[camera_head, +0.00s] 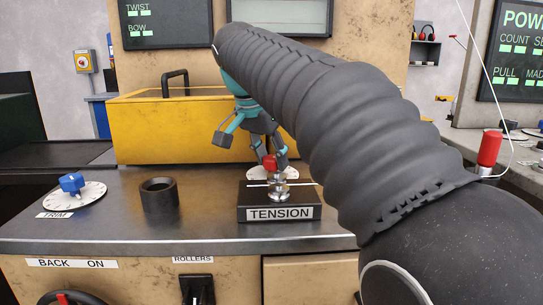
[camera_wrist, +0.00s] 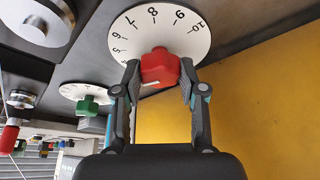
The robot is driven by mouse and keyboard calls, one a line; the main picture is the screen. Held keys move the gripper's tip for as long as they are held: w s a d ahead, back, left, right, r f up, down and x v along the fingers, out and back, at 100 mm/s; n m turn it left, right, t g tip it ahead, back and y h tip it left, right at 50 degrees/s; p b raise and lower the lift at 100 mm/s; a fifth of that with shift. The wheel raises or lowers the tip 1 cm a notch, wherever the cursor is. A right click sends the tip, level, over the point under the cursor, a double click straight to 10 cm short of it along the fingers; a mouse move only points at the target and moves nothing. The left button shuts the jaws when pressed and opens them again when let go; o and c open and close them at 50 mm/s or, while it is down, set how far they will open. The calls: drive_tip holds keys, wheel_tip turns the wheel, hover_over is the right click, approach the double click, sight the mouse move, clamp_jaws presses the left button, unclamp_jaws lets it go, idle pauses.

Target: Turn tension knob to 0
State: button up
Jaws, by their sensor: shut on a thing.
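The tension knob is a red knob (camera_head: 270,162) on a white dial (camera_head: 254,175) behind the black TENSION sign (camera_head: 279,213). In the wrist view the red knob (camera_wrist: 160,67) sits at the lower part of the numbered white dial (camera_wrist: 160,22), whose visible numbers run from about 5 to 10. My gripper (camera_wrist: 160,76) has a finger on each side of the knob and is shut on it. A white mark shows on the knob's lower side; the number it points to is hidden. In the head view my gripper (camera_head: 271,152) comes down onto the knob from above.
A yellow box (camera_head: 160,127) stands close behind the dial. Silver discs (camera_head: 279,190) are in front of the knob. A black cup (camera_head: 159,195) and a blue TRIM knob (camera_head: 72,183) are on the left. A green knob (camera_wrist: 88,104) shows in the wrist view.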

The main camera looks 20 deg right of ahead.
drive_tip(key=shift+n, duration=0.4)
drive_tip(key=n, duration=0.2)
drive_tip(key=n+t+y, duration=0.1)
drive_tip(key=n, duration=0.1)
drive_tip(key=shift+s+d+n, duration=0.1)
drive_tip(key=shift+d+n, duration=0.05)
drive_tip(key=shift+n, duration=0.15)
drive_tip(key=n+y, duration=0.1)
drive_tip(key=n, duration=0.1)
drive_tip(key=n+y, duration=0.1)
drive_tip(key=n, duration=0.2)
drive_tip(key=shift+d+t+y, duration=0.1)
drive_tip(key=shift+t+y, duration=0.2)
drive_tip(key=shift+t, duration=0.1)
drive_tip(key=n+y, duration=0.1)
drive_tip(key=n, duration=0.2)
drive_tip(key=n+y, duration=0.1)
drive_tip(key=n, duration=0.1)
drive_tip(key=shift+d+n+g, duration=0.1)
drive_tip(key=shift+n+g, duration=0.3)
drive_tip(key=n+g+y, duration=0.1)
drive_tip(key=n, duration=0.4)
drive_tip(key=shift+n+y, duration=0.3)
drive_tip(key=o, duration=1.1)
drive_tip(key=shift+d, duration=0.1)
